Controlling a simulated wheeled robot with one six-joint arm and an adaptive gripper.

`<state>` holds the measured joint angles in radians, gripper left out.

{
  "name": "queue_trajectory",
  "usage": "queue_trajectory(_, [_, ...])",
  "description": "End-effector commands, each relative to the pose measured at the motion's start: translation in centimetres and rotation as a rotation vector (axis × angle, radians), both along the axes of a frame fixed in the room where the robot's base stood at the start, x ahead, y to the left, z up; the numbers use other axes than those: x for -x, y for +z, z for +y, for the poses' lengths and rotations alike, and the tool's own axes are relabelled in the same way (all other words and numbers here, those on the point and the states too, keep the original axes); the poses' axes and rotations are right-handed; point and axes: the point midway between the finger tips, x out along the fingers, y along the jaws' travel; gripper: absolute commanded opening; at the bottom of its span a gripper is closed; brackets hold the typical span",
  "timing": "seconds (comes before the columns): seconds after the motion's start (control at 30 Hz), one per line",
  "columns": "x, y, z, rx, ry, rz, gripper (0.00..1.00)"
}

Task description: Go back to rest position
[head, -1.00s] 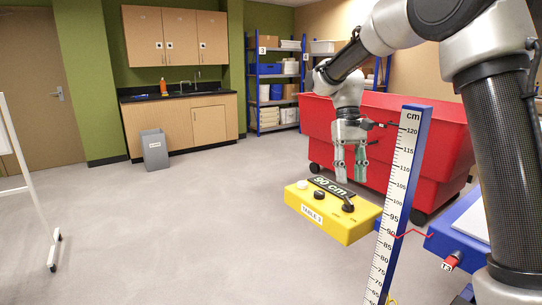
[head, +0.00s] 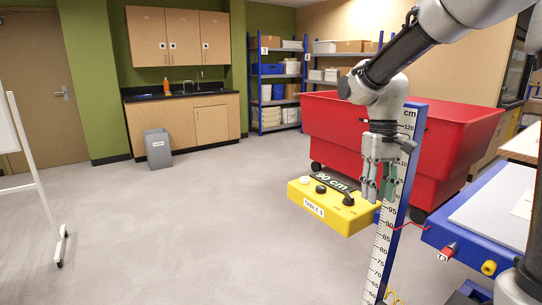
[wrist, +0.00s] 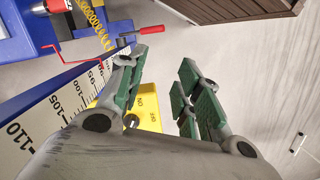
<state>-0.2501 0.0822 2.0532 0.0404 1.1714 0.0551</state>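My gripper (head: 377,192) hangs pointing down in the head view, in front of the measuring post and just over the right end of the yellow control box. It is open and empty. In the wrist view its green-padded fingers (wrist: 160,75) stand apart with nothing between them. The yellow box (head: 318,213) is labelled "TABLE 3" and carries a "90 cm" plate, a white button and dark knobs. Part of it, with ON and OFF marks, shows in the wrist view (wrist: 147,108). I cannot tell whether a fingertip touches the box.
The blue-and-white ruler post (head: 385,245) stands right beside the box. A blue-edged table (head: 470,222) with a red-handled T3 part (head: 446,250) is at the right. A large red bin (head: 335,130) stands behind the gripper. The floor to the left is open, with a grey waste bin (head: 158,148).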

Motion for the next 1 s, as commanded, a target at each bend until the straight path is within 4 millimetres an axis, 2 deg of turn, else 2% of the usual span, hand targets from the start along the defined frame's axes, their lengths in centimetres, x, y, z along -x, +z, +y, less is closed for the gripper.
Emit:
queue_trajectory(0.17, [4.7,1.7,-3.2,-0.017,-0.017,-0.128,0.34])
queue_trajectory(0.3, [9.8,2.7,-6.2,-0.027,-0.050,-0.262,0.34])
queue_trajectory(0.5, [15.8,3.4,-9.0,-0.026,-0.119,-0.422,0.34])
queue_trajectory(0.63, [17.3,4.5,-9.8,-0.027,-0.154,-0.501,0.34])
queue_trajectory(0.77, [17.7,5.4,-10.2,-0.026,-0.174,-0.544,0.34])
queue_trajectory(1.0, [17.7,5.5,-10.3,-0.025,-0.180,-0.544,0.34])
